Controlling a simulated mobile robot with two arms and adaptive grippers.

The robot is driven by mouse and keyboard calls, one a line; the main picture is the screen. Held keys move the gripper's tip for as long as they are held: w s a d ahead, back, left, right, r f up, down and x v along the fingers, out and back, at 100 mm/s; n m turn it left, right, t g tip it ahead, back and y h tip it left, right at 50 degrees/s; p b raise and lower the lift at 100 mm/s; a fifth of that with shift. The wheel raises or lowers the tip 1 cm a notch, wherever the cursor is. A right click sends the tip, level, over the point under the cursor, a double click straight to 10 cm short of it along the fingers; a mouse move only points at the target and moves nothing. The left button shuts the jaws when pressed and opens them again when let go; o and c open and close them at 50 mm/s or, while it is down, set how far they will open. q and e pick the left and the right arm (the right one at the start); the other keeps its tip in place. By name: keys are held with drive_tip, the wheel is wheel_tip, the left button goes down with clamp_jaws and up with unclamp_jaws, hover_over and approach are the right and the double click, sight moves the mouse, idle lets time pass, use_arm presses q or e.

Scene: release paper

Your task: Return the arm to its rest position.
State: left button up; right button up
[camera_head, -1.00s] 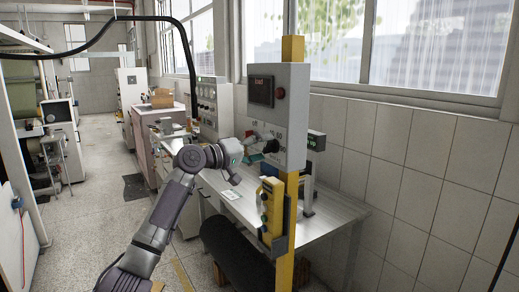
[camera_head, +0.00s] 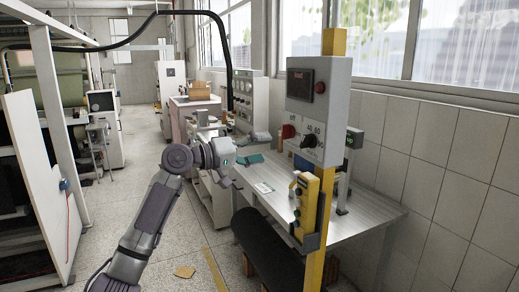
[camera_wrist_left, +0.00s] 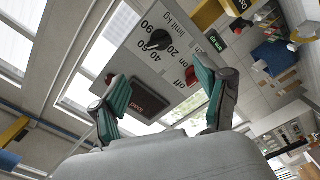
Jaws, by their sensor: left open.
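My left gripper (camera_head: 238,170) is at the end of my raised left arm, in the middle of the head view. It is open and empty, left of the grey control box (camera_head: 318,110) and apart from it. In the left wrist view its two fingers with teal pads (camera_wrist_left: 163,92) stand wide apart with nothing between them. The control box's face (camera_wrist_left: 160,48), with a dial, red knob and display, shows beyond them. My right gripper is not in view.
A yellow post (camera_head: 314,262) carries the control box and a yellow device (camera_head: 304,205). A grey table (camera_head: 355,222) stands behind it, with a dark roll (camera_head: 268,250) below. Open floor (camera_head: 185,245) lies left of the table, with white machines (camera_head: 103,125) farther left.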

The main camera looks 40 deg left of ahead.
use_arm(q)
drive_tip(key=shift+f, duration=0.1)
idle(0.3)
